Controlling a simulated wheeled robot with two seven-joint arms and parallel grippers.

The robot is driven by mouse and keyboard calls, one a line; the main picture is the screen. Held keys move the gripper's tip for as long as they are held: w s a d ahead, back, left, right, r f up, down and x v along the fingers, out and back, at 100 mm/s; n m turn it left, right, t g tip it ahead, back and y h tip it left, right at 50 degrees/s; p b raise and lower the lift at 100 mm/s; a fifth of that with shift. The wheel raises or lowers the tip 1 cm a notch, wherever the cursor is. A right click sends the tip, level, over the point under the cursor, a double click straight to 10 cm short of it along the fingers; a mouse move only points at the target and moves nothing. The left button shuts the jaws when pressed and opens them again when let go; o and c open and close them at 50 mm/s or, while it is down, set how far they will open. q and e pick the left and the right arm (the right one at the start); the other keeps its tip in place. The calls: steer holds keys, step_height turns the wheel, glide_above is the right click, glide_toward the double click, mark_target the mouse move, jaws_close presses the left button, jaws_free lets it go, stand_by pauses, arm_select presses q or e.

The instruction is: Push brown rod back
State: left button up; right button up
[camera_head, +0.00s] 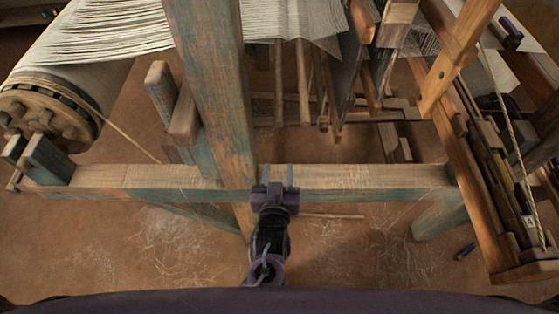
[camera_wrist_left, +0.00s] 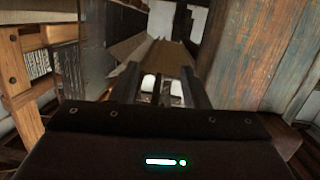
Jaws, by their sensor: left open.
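My left gripper (camera_head: 277,172) is at the horizontal wooden beam of the loom, just right of the thick post. Its two fingers are apart, and nothing is clearly held between them. It also shows in the left wrist view (camera_wrist_left: 160,75), fingers pointing forward. Brown rods hang under the white warp cloth beyond the beam; one brown rod (camera_head: 303,82) is ahead of the gripper and apart from it. I cannot tell for sure which rod is the task's. In the wrist view, a brown wooden piece (camera_wrist_left: 163,55) lies ahead between the fingers. My right gripper is not in view.
The thick blue-brown post (camera_head: 208,80) stands close left of the gripper, and the wooden beam (camera_head: 370,180) runs crosswise. A cloth roll (camera_head: 75,85) is at the left. A slanted wooden frame (camera_head: 462,150) stands right. The floor in front is mostly clear.

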arm_select(q)
steer(key=s+a+f+m+g+b, duration=0.1)
steer(key=f, duration=0.8)
steer(key=s+a+f+m+g+b, duration=0.1)
steer(key=a+f+g+b, duration=0.1)
steer(key=f, duration=0.7)
steer(key=shift+s+a+f, duration=0.15)
steer(key=shift+s, duration=0.25)
